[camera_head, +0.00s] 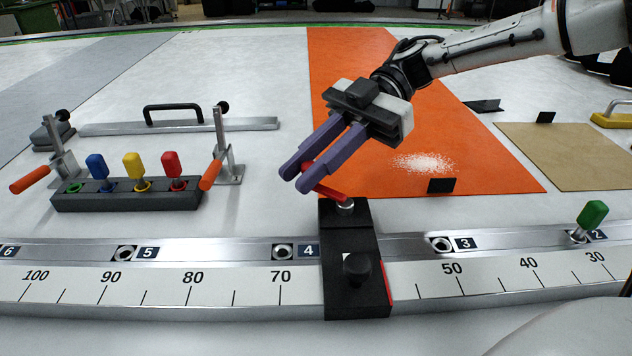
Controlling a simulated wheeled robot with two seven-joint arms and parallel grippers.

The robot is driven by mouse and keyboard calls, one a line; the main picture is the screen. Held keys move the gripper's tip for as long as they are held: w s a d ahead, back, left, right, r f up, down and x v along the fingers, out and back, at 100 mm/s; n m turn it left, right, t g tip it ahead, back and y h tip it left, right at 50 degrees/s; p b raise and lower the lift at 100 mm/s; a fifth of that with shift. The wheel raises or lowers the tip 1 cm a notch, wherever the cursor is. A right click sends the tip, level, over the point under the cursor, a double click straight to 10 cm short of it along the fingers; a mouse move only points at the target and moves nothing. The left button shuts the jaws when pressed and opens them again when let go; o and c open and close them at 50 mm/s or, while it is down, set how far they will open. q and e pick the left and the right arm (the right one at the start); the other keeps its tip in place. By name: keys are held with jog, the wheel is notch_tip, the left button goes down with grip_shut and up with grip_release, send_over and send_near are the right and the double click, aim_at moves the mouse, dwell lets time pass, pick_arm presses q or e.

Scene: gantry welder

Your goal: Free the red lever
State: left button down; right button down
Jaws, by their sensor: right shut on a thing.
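The red lever (333,193) is a short red bar joined to a silver pivot on top of the black slider block (338,235). The block sits across the metal rail between the holes marked 4 and 3, near the 60 region of the scale. My right gripper (297,178) reaches down from the upper right. Its two purple fingers are shut on the lever's left end, which they partly hide. A round black knob (357,267) stands on the front part of the block. My left gripper is not in view.
The scaled rail (200,290) runs along the front, with a green-handled pin (592,215) at hole 2. A black rack (125,200) with blue, yellow and red pins and two orange-handled clamps stand at left. The orange mat (450,110) behind is mostly clear.

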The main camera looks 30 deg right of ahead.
jog(key=n+g, duration=0.1)
jog(key=a+n+g, duration=0.1)
jog(key=s+n+g+h+b, duration=0.1)
jog(key=shift+a+f+g, duration=0.1)
jog(key=shift+a+g, duration=0.15)
jog(key=shift+g, duration=0.15)
jog(key=shift+s+a+n+g+h, duration=0.15)
jog(key=shift+n+g+h, duration=0.15)
jog(key=shift+n+g, duration=0.3)
jog(key=shift+s+a+n+g+h, duration=0.15)
jog(key=shift+n+g+h, duration=0.15)
jog(key=shift+n+g, duration=0.25)
jog(key=shift+s+n, duration=0.1)
jog(key=shift+n, duration=0.15)
jog(key=shift+g, duration=0.25)
jog(key=c, duration=1.6)
grip_release()
